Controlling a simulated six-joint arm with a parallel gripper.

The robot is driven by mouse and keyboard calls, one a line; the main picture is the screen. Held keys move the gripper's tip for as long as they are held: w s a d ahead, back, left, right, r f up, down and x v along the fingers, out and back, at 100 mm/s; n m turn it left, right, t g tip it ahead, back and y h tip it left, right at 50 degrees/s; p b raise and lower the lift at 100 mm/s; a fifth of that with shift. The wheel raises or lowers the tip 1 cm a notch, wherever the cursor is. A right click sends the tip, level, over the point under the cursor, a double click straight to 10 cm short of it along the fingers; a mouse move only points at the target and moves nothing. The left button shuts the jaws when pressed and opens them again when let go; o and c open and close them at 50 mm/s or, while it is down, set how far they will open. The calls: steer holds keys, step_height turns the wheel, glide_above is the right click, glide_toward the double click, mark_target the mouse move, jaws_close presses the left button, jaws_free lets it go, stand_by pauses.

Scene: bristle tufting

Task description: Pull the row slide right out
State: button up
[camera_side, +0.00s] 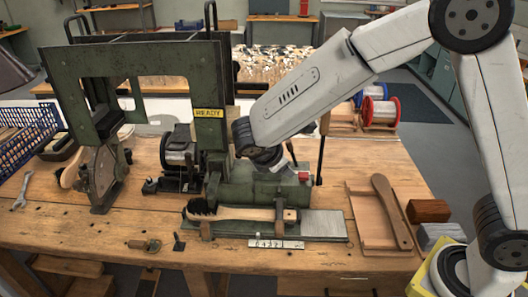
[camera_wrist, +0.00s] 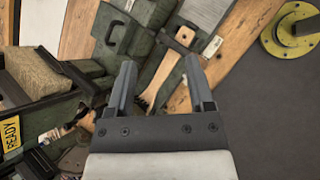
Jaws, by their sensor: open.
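The green tufting machine (camera_side: 207,150) stands on the bench with a yellow READY plate on its post. A wooden brush (camera_side: 245,213) with dark bristles at its left end lies along the front of its bed, between small wooden blocks. A flat grey plate (camera_side: 324,224) extends right of the brush, and a numbered scale strip (camera_side: 276,244) lies in front. I cannot tell which part is the row slide. My gripper (camera_wrist: 161,80) is open and empty, its fingers framing the brush (camera_wrist: 163,72) in the wrist view. In the side view its fingertips are unclear near the green housing.
A wooden board with a loose brush handle (camera_side: 392,211) lies to the right, beside a brown block (camera_side: 428,210) and a grey block (camera_side: 440,234). A blue crate (camera_side: 27,139) and a wrench (camera_side: 22,191) are at the left. The front bench strip is mostly clear.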

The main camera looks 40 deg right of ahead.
steer(key=w+a+n+t+h, duration=0.3)
steer(key=w+a+n+t, duration=0.1)
steer(key=w+a+n, duration=0.3)
steer(key=n+t+h, duration=0.1)
steer(key=n+t, duration=0.4)
steer(key=t, duration=0.2)
glide_above(203, 228)
steer(key=v, duration=0.5)
steer(key=shift+h, duration=0.3)
step_height(203, 228, down, 22)
steer(key=shift+w+r, duration=0.1)
steer(key=shift+r, duration=0.15)
steer(key=shift+w+d, duration=0.1)
steer(key=shift+x, duration=3.75)
steer(key=shift+f, duration=0.15)
jaws_close()
